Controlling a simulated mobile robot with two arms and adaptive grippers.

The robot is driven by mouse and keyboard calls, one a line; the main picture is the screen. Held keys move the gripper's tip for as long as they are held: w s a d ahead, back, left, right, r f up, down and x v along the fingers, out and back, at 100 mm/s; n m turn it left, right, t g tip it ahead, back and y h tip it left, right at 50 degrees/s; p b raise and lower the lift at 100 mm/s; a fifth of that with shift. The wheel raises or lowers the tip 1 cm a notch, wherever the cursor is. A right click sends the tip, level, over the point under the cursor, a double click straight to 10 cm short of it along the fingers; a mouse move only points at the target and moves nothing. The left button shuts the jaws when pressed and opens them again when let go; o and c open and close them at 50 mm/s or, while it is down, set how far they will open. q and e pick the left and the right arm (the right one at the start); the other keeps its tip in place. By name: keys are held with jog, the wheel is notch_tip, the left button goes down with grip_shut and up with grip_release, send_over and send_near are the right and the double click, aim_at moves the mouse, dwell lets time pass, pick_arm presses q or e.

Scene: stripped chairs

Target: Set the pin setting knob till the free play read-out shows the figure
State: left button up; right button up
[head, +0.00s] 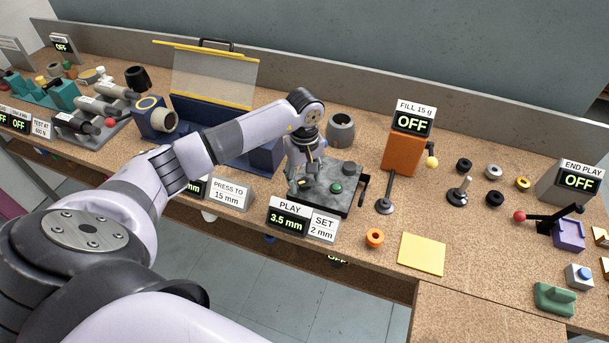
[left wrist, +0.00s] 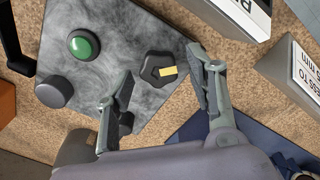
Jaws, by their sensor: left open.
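The pin setting knob (left wrist: 153,69) is a black lobed knob with a yellow mark, on a grey mottled plate (head: 328,198). My left gripper (left wrist: 161,66) is open, with its two fingertips on either side of the knob in the left wrist view. I cannot tell if they touch it. In the head view the left gripper (head: 302,184) is over the left part of the plate and largely hides the knob. The free play read-out (head: 288,221) shows 3.5 mm, and the card (head: 323,228) beside it says SET 2 mm. My right gripper is not in view.
A blue press unit (head: 262,160) stands to the left, an orange fill unit (head: 402,153) to the right.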

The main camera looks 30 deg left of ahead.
pick_arm(q)
jog(key=shift+c, duration=0.5)
jog(key=c, duration=1.1)
jog(key=shift+n, duration=0.3)
jog(key=n+b, duration=0.2)
jog(key=n, duration=0.1)
jog(key=shift+f+n, duration=0.1)
jog(key=shift+n, duration=0.2)
jog(key=n+b, duration=0.2)
jog(key=n, duration=0.2)
jog(key=shift+s+n, duration=0.1)
jog(key=shift+n, duration=0.2)
jog(key=n+b, duration=0.1)
jog(key=n, duration=0.5)
jog(key=shift+s+b, duration=0.1)
jog(key=shift+b, duration=0.25)
jog(key=n, duration=0.6)
jog(key=shift+n+b, duration=0.3)
jog(key=shift+b, duration=0.05)
jog(key=shift+d, duration=0.1)
